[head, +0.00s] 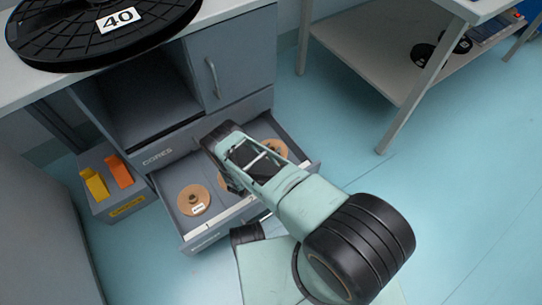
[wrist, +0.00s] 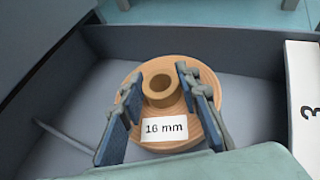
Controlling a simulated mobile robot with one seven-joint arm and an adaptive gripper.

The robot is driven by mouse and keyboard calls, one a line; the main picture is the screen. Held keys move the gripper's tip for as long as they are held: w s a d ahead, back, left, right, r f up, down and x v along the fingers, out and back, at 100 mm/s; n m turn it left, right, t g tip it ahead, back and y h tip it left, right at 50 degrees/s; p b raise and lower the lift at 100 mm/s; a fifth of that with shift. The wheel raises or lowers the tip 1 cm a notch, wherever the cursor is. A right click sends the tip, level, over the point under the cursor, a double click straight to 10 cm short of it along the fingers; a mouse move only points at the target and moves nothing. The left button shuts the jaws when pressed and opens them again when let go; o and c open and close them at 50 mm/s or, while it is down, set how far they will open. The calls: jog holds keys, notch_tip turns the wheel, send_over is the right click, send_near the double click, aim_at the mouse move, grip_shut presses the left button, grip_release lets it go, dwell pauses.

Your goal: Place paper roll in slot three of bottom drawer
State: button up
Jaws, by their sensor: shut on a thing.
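In the wrist view a tan paper roll (wrist: 160,108) with a raised core and a "16 mm" label is between the two fingers of my gripper (wrist: 158,88). The fingers are shut on its core from both sides. The roll is flat inside the open drawer, near an end wall; I cannot tell whether it touches the floor. A white strip marked "3" (wrist: 303,95) is on the drawer edge to the right. In the head view the open bottom drawer (head: 240,207) also holds a roll (head: 193,200) at left. My arm hides much of the drawer, including most of the gripper.
A bin (head: 115,205) with yellow and orange items stands left of the drawer. A large black reel (head: 100,30) marked "40" lies on the cabinet top. A shelved table (head: 385,55) stands at the upper right. The floor at right is clear.

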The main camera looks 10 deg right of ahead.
notch_tip(320, 180, down, 4)
jog(key=shift+r+b, duration=0.15)
jog(key=shift+b, duration=0.8)
jog(key=shift+r, duration=0.1)
jog(key=o, duration=1.3)
